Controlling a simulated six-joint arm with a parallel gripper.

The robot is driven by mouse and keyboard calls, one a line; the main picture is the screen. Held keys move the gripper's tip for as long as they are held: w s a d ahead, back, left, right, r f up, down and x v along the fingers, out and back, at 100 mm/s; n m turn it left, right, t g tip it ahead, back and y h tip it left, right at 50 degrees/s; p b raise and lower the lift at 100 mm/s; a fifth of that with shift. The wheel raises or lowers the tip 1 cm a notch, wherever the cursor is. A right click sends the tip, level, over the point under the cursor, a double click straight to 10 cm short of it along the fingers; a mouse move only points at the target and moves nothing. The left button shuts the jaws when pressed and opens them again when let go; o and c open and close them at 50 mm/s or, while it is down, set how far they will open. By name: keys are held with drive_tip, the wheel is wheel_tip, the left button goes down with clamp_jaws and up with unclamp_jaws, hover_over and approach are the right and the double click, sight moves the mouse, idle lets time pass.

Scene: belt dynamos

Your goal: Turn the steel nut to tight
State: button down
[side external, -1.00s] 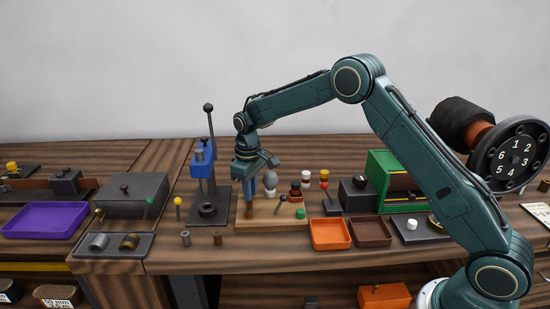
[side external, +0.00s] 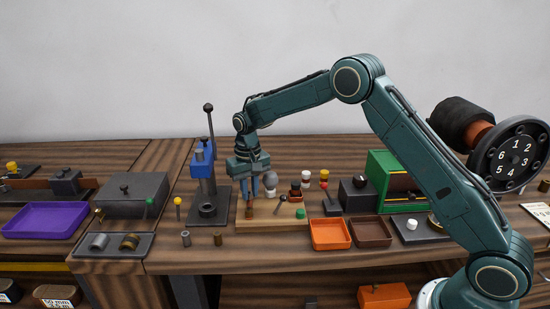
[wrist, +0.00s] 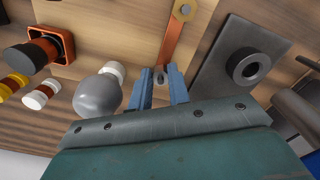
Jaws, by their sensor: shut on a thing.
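My gripper (side external: 262,194) points down over the wooden board, with its blue fingers close together. In the wrist view my gripper (wrist: 160,76) is shut on a small grey piece, the steel nut (wrist: 159,77), at the near end of a copper-coloured strip (wrist: 172,45). The fingers hide most of the nut, so its seating and thread cannot be seen. In the side view the nut is too small and covered to make out.
A grey rounded knob (wrist: 98,96) stands close beside the fingers. A blue lever press (side external: 204,165) stands just left of the board (side external: 285,223). Orange (side external: 331,235) and brown (side external: 371,233) trays lie to the right.

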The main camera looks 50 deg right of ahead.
sight(250, 194)
drive_tip(key=c, duration=1.3)
unclamp_jaws()
drive_tip(key=shift+r, duration=0.1)
drive_tip(key=shift+r, duration=6.8)
